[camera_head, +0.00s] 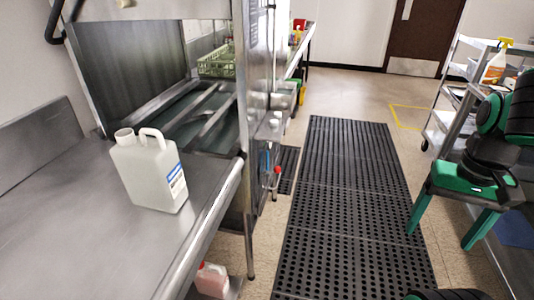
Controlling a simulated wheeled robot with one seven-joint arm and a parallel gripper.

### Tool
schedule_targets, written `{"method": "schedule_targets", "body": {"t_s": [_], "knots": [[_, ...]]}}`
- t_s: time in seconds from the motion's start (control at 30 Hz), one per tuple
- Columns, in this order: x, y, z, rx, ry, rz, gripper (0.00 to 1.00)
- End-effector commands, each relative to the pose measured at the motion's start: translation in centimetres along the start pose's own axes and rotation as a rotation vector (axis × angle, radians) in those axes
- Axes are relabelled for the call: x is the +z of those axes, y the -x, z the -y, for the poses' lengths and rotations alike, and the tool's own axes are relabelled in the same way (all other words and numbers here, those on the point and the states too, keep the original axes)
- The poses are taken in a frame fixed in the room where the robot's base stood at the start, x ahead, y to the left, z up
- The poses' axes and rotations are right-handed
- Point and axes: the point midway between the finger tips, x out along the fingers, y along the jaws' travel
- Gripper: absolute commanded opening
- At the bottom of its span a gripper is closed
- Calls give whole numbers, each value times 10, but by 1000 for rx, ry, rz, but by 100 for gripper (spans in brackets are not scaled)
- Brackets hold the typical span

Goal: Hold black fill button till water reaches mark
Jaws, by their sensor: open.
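The wash tank (218,137) is open behind the steel counter, with a dark greenish interior crossed by steel rails. I cannot tell whether there is water in it or how high. My gripper (438,240) is at the right, with two green fingers apart and empty, pointing down above the floor. It is well away from the machine.
A white jug (150,172) stands on the steel counter (60,210) at left. A red-tipped valve (277,170) sticks out below the machine. A pinkish jug (211,280) is under the counter. A black mat (345,190) covers the aisle. A cart (440,130) stands at right.

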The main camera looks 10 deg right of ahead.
Motion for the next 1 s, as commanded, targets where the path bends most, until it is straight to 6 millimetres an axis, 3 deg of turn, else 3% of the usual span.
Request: {"method": "schedule_targets", "body": {"t_s": [0.07,0.1,0.4,0.43,1.0], "knots": [[0,0,0,0,0,0,80],[0,0,0,0,0,0,75],[0,0,0,0,0,0,3],[0,0,0,0,0,0,0],[0,0,0,0,0,0,0]]}}
